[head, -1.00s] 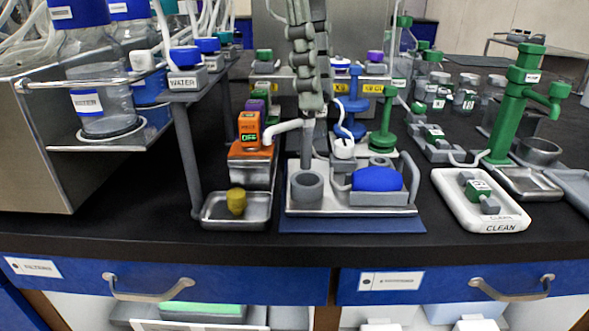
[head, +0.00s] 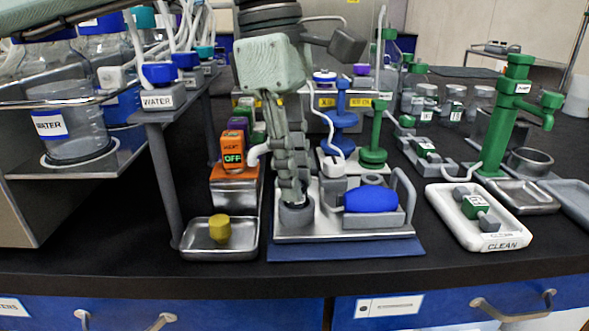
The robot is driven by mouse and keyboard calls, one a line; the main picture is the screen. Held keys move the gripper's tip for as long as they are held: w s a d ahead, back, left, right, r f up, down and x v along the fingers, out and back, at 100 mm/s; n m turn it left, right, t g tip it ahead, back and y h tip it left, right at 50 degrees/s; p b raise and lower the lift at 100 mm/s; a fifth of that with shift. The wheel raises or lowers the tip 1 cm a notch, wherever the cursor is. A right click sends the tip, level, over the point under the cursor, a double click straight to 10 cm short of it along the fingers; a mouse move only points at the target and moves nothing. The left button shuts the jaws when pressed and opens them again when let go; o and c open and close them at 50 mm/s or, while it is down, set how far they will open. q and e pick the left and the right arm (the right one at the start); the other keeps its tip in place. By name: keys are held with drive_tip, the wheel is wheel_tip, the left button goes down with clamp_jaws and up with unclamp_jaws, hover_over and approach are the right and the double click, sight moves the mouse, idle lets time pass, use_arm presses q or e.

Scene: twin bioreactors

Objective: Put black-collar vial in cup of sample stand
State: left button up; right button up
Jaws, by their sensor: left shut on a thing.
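The sample stand (head: 340,225) is a grey plate on a blue mat near the bench's front edge. Its round grey cup (head: 297,215) stands at the left end. My left gripper (head: 292,195) points down, with its fingertips at the cup's mouth. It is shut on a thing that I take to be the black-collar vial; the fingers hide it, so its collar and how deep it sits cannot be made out. My right gripper is not in view.
A blue oval pad (head: 371,199) sits right of the cup. A metal tray with a yellow piece (head: 219,229) and an orange block (head: 236,152) are to the left. A white CLEAN tray (head: 502,241) and a green stand (head: 507,120) are to the right.

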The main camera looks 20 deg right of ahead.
use_arm(q)
drive_tip(key=shift+f, duration=0.15)
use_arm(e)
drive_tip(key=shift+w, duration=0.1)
use_arm(q)
drive_tip(key=o, duration=0.8)
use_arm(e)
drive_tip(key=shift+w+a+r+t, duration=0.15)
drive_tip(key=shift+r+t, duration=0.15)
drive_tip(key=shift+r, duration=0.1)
use_arm(q)
drive_tip(key=shift+r, duration=0.4)
wheel_tip(320, 180, up, 12)
drive_tip(key=w+a+p, duration=0.1)
drive_tip(key=shift+a+f, duration=0.15)
drive_tip(key=shift+f, duration=0.1)
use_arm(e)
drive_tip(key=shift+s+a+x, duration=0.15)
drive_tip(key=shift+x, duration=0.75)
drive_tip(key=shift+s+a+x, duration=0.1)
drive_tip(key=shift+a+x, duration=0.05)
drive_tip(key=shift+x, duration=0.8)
use_arm(q)
drive_tip(key=shift+w, duration=0.1)
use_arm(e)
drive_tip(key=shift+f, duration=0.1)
